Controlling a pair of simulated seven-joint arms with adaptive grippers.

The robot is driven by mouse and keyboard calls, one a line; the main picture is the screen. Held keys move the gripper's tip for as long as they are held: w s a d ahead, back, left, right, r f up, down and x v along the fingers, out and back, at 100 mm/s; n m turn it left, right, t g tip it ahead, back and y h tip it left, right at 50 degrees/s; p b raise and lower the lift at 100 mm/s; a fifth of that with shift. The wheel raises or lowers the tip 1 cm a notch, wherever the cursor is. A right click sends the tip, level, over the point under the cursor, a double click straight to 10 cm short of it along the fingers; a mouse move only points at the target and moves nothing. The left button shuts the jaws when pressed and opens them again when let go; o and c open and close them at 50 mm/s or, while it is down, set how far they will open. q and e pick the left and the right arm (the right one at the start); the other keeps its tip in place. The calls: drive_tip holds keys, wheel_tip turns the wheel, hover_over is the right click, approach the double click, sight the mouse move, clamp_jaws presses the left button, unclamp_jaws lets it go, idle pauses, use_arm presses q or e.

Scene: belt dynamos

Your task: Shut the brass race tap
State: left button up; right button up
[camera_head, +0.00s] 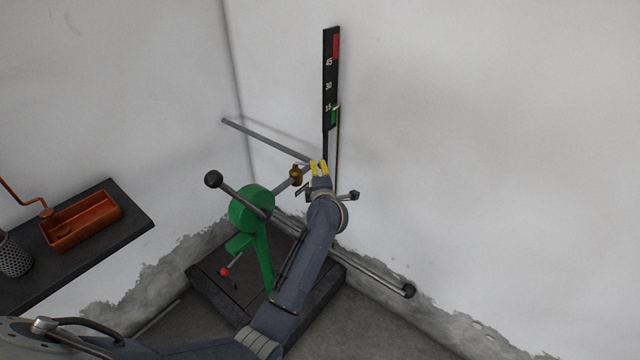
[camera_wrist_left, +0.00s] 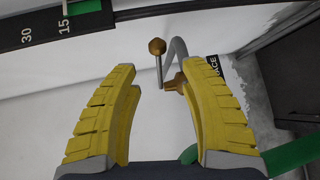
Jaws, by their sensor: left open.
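The brass race tap (camera_head: 296,175) sits on the grey pipe beside the green machine, partly close behind my left gripper in the head view. In the left wrist view the knob and lever appear between and beyond the fingertips (camera_wrist_left: 158,70). I cannot tell whether a finger touches the tap. My right gripper is not in view.
A black gauge (camera_head: 331,80) marked 15, 30 and 45 stands on the wall, its green marker near 15. A green machine (camera_head: 251,208) with a ball-ended bar stands on a dark plinth. A dark shelf (camera_head: 135,225) with an orange tray (camera_head: 112,201) is at left.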

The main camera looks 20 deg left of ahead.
use_arm(q)
drive_tip(key=v, duration=0.6)
drive_tip(key=shift+d, duration=0.1)
